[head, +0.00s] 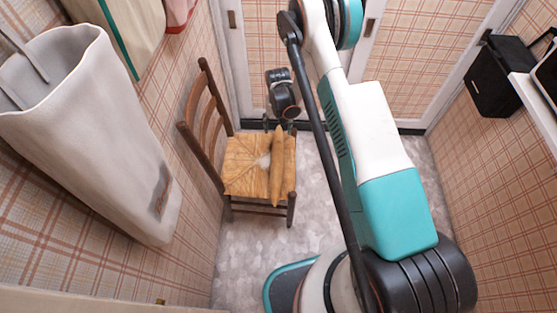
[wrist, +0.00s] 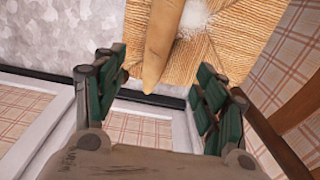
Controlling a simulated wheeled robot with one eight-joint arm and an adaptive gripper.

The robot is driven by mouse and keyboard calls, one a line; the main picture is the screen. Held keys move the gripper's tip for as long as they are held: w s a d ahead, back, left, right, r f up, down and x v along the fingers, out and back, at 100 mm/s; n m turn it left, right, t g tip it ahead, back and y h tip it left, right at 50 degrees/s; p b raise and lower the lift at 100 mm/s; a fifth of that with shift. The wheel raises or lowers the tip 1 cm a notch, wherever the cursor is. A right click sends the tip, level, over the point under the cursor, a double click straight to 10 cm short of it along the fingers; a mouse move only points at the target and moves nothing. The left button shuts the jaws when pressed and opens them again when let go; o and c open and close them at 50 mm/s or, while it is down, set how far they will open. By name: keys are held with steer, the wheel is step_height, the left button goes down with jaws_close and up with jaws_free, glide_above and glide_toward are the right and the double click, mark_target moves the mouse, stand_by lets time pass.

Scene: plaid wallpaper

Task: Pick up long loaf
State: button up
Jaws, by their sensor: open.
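The long loaf (head: 277,168) is a thin golden-brown baguette lying on the woven straw seat of a wooden chair (head: 245,180). My gripper (wrist: 165,95) is open, with green-padded fingers on either side of that end and nothing held. In the head view my gripper (head: 279,125) is at the far end of the loaf. Whether the fingers touch the loaf is unclear.
The chair's backrest (head: 205,110) rises on the left. A white patch lies on the seat beside the loaf. Panelled doors stand close behind my gripper. Bags hang on the left wall and a black box (head: 500,75) on the right. The grey floor is clear.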

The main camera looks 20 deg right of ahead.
mark_target(278, 147)
step_height(278, 147, down, 11)
steer(key=b, duration=0.2)
steer(key=shift+s+r+b, duration=0.1)
steer(key=shift+r+b, duration=0.1)
steer(key=shift+b, duration=0.2)
steer(key=shift+f+b, duration=1.45)
steer(key=shift+f, duration=1.25)
steer(key=shift+r, duration=0.1)
steer(key=c, duration=1.5)
